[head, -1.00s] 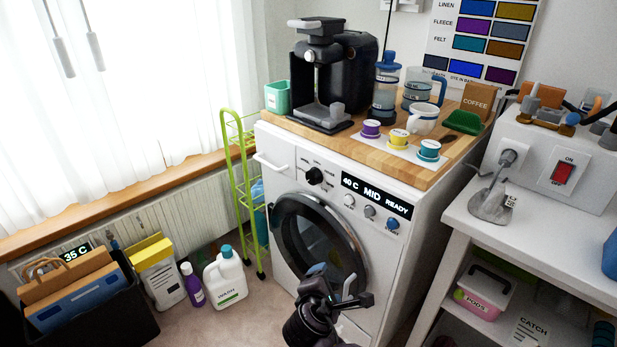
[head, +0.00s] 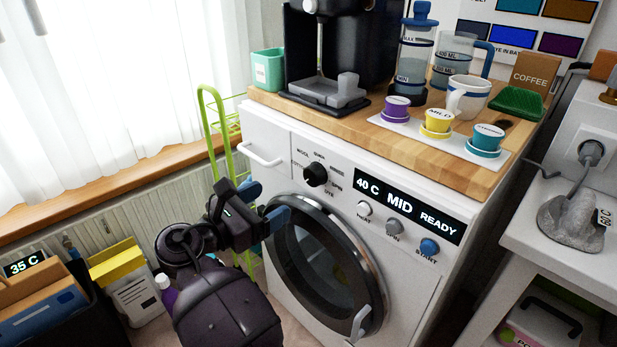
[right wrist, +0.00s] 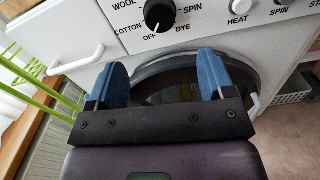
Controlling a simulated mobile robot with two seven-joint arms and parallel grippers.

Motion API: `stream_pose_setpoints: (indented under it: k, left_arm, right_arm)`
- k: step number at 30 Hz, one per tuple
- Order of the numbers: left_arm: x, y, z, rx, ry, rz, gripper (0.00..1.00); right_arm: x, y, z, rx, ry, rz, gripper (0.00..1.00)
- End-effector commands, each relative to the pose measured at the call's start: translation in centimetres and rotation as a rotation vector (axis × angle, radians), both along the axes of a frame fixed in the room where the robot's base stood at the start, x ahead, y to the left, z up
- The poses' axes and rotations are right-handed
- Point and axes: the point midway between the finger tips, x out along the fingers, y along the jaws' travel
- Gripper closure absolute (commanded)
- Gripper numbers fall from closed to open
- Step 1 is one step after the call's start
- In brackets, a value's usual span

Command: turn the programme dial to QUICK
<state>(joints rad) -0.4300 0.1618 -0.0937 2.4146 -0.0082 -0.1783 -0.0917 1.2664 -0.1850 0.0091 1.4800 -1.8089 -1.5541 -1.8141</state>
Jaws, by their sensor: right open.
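The black programme dial (head: 316,174) is on the upper left of the white washing machine's front, with small labels around it. It also shows at the top of the right wrist view (right wrist: 160,14), where its white mark seems to point down towards OFF; WOOL, COTTON, DYE and SPIN are readable. The QUICK label above the dial is too small to read surely. My right gripper (head: 264,203) is open and empty, its blue fingers below and left of the dial in the head view, not touching it. In the right wrist view its fingers (right wrist: 162,72) straddle empty space below the dial. My left gripper is out of view.
The display (head: 410,205) reads 40 C, MID, READY. HEAT, SPIN and START buttons (head: 428,247) sit below it. A round door (head: 325,262) is under the dial, and a drawer handle (head: 262,155) is left of it. A wooden top (head: 440,165) holds cups and a coffee machine.

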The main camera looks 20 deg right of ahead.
Motion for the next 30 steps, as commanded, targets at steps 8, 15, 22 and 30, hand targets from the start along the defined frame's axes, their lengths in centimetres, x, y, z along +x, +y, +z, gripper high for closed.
stream_pose_setpoints:
  k: [8,15,22,30]
  left_arm:
    - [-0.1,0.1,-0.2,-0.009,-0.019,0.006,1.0]
    - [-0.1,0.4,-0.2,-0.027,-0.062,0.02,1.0]
    - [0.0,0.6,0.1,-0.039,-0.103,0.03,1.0]
    - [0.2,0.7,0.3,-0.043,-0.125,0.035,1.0]
  right_arm:
    - [0.9,-2.4,-0.2,-0.006,0.003,-0.006,0.24]
    - [2.3,-6.3,-0.4,-0.005,0.006,-0.005,0.24]
    - [3.3,-9.0,-0.2,-0.005,0.005,-0.003,0.24]
    - [3.7,-10.1,0.1,-0.003,0.001,-0.002,0.24]
